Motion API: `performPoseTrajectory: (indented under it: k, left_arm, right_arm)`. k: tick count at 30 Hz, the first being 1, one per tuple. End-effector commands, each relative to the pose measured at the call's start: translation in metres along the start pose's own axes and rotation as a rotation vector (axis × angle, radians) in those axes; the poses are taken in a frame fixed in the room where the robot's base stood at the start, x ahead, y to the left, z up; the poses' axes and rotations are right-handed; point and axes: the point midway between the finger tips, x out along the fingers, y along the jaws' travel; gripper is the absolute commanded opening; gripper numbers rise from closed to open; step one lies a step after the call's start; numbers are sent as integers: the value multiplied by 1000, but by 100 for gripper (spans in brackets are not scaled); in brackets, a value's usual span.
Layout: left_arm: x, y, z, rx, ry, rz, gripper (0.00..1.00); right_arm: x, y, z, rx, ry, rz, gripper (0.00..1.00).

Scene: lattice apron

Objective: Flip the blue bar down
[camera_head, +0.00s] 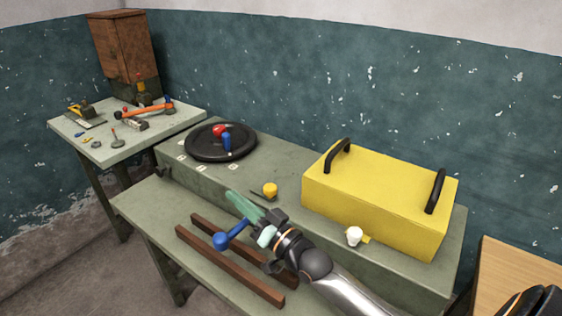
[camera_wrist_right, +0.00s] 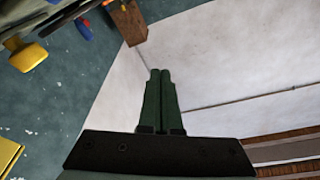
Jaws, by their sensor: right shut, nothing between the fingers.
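A blue bar with a round blue end (camera_head: 229,237) shows in the head view, sticking out to the lower left beside my right gripper, above the lower bench top. Its other end is hidden behind the gripper. My right gripper (camera_head: 239,202) has green fingers, shut with nothing between them, pointing to the upper left. I cannot tell whether the gripper touches the bar. In the wrist view the two fingers (camera_wrist_right: 160,97) lie side by side, closed. The blue bar cannot be made out there. My left gripper is not in view.
A black disc (camera_head: 194,149) with red and blue knobs sits on the raised bench, left of a yellow knob (camera_head: 270,190). A yellow box (camera_head: 360,205) with black handles stands right, a white knob (camera_head: 354,236) before it. Two brown rails (camera_head: 215,257) lie on the lower bench.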

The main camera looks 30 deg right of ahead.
Motion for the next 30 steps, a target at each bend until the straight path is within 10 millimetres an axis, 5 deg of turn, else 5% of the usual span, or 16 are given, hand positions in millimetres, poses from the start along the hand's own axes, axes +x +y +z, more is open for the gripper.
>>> performPoseTrajectory:
  k: [15,30]
  left_arm:
    - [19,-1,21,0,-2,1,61]
    - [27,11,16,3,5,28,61]
  right_arm:
    - [-16,-13,69,-447,-2,-103,0]
    - [-22,-11,97,-771,-1,-178,0]
